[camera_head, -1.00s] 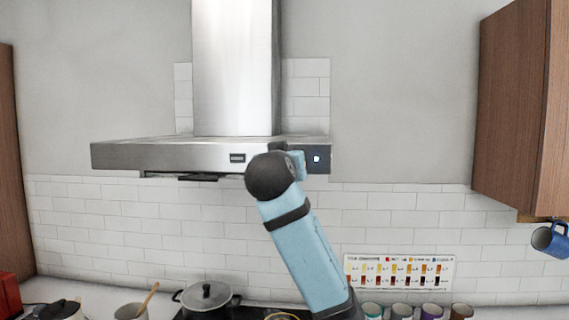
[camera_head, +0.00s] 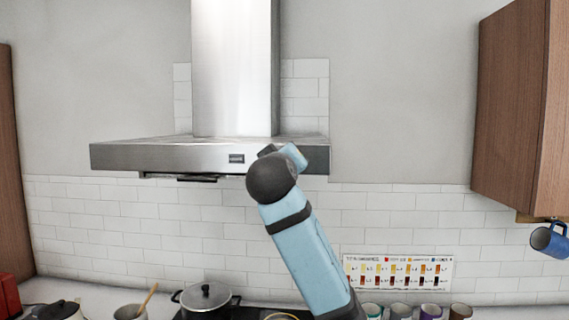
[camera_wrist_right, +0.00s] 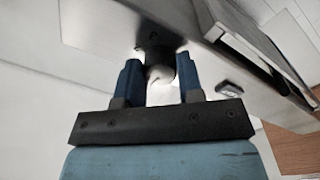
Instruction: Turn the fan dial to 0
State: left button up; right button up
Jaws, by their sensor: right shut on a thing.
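The fan dial (camera_wrist_right: 158,68) is a small round knob with a dark base on the steel front of the range hood (camera_head: 150,155). My right gripper (camera_wrist_right: 159,72) is shut on the dial, one blue finger on each side of it in the right wrist view. In the head view my right arm rises from below to the right part of the hood front. Its dark wrist and the gripper (camera_head: 290,154) hide the dial there, so its setting cannot be read. My left gripper is not in view.
A small dark display (camera_head: 236,158) is on the hood front, left of my wrist. A lidded pot (camera_head: 206,297) stands on the stove below. A wooden cabinet (camera_head: 510,110) and a hanging blue mug (camera_head: 549,240) are at the right. The wall right of the hood is clear.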

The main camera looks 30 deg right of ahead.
dwell(0.3)
jog(key=o, duration=0.9)
jog(key=b+v, duration=0.4)
jog(key=v, duration=1)
